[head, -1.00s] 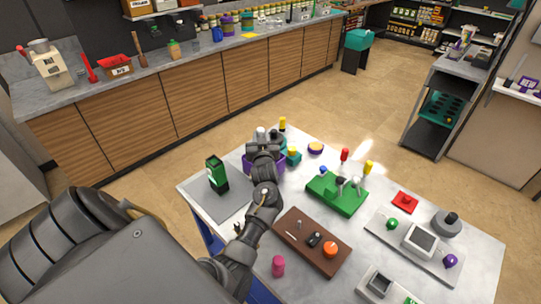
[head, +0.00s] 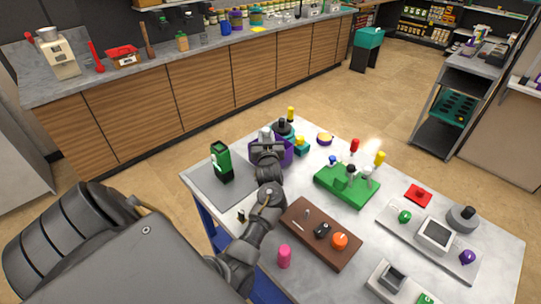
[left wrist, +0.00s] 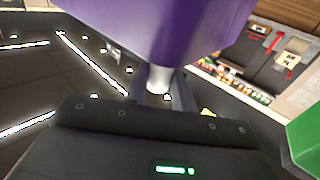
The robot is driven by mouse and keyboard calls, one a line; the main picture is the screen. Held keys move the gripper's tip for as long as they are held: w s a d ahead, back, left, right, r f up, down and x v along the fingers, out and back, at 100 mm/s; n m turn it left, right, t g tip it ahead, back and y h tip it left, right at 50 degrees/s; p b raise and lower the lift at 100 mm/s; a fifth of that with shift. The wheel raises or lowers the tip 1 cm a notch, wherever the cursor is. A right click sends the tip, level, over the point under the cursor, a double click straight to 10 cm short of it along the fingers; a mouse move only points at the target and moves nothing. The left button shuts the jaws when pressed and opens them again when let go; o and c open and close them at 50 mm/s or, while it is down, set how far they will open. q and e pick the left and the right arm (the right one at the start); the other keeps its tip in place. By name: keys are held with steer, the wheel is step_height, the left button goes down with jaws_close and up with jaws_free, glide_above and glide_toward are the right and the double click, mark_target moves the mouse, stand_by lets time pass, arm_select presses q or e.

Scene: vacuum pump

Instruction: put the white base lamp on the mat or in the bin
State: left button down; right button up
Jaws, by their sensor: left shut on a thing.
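My left gripper (head: 268,150) is at the purple bin (head: 287,157) near the table's far left corner and covers much of it. It is shut on the white base lamp, whose pale part (head: 265,133) shows just beyond the fingers. In the left wrist view the lamp's white part (left wrist: 158,80) is between the fingers, close against the bin's purple wall (left wrist: 165,30). The rest of the lamp is hidden, and I cannot tell whether it touches the bin. The grey mat (head: 222,193) lies left of the bin. My right gripper is not in view.
A dark green box (head: 222,162) stands on the mat, left of the gripper. Behind the bin are a yellow-topped item (head: 290,115) and a teal item (head: 301,146). A green stand (head: 345,187) and brown board (head: 322,235) are to the right.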

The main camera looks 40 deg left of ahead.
arm_select(q)
steer(key=c, duration=1.1)
jaws_free()
steer(key=shift+s+d+r+p, duration=0.1)
steer(key=shift+s+d+p, duration=0.25)
steer(key=shift+p, duration=0.05)
steer(key=p+v, duration=0.4)
steer(key=v, duration=0.5)
steer(key=shift+s+d+p, duration=0.25)
steer(key=shift+d+p, duration=0.05)
steer(key=shift+p, duration=0.05)
